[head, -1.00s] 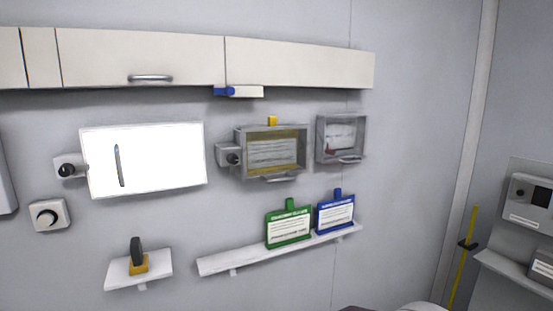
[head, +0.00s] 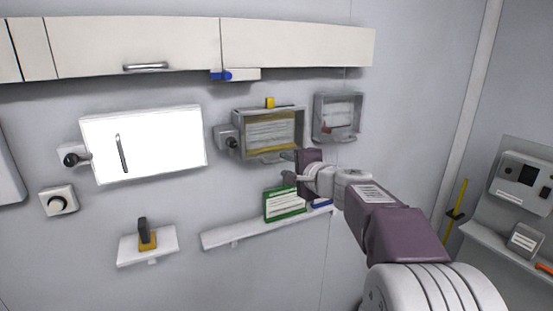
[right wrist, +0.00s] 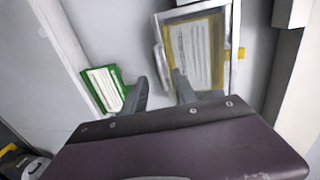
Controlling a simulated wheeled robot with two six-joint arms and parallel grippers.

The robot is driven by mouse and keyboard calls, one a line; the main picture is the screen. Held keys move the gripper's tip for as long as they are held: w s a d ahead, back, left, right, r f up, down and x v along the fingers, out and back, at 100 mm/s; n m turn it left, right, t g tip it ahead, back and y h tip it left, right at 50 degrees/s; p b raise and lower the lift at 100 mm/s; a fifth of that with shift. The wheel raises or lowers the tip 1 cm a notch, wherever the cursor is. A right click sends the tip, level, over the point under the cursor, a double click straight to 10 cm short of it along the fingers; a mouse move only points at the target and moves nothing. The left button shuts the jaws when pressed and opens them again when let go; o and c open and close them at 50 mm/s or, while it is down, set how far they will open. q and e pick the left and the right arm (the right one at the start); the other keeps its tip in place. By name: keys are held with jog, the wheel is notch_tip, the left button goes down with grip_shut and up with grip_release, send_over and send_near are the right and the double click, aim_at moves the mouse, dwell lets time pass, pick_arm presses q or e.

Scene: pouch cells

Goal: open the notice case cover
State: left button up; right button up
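The notice case (head: 235,130) is a grey wall box with a clear front cover, a yellow-edged sheet inside and a bar handle along its lower edge. The cover looks closed. In the right wrist view the case (right wrist: 232,60) appears turned on its side, with the handle (right wrist: 159,62) on its left. My right gripper (head: 287,167) is just below the case, near the handle. Its fingers (right wrist: 158,84) are apart with nothing visibly held, and the handle shows just beyond and between the tips. My left gripper is out of view.
A second, smaller grey case (head: 316,118) hangs to the right. Below, a shelf (head: 235,238) carries a green card (head: 285,204) and a blue card (head: 322,204), mostly hidden by my arm. A bright white panel (head: 160,140) is on the left; cabinets (head: 290,45) run above.

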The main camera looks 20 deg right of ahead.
aim_at(278, 162)
jog(key=p+x, duration=0.1)
jog(key=x, duration=0.5)
jog(key=shift+w+d+p, duration=0.1)
jog(key=shift+w+p, duration=0.1)
jog(key=shift+p, duration=0.1)
jog(key=shift+w+f, duration=0.15)
jog(key=shift+w, duration=0.15)
jog(key=shift+s, duration=0.1)
grip_shut()
dwell(0.6)
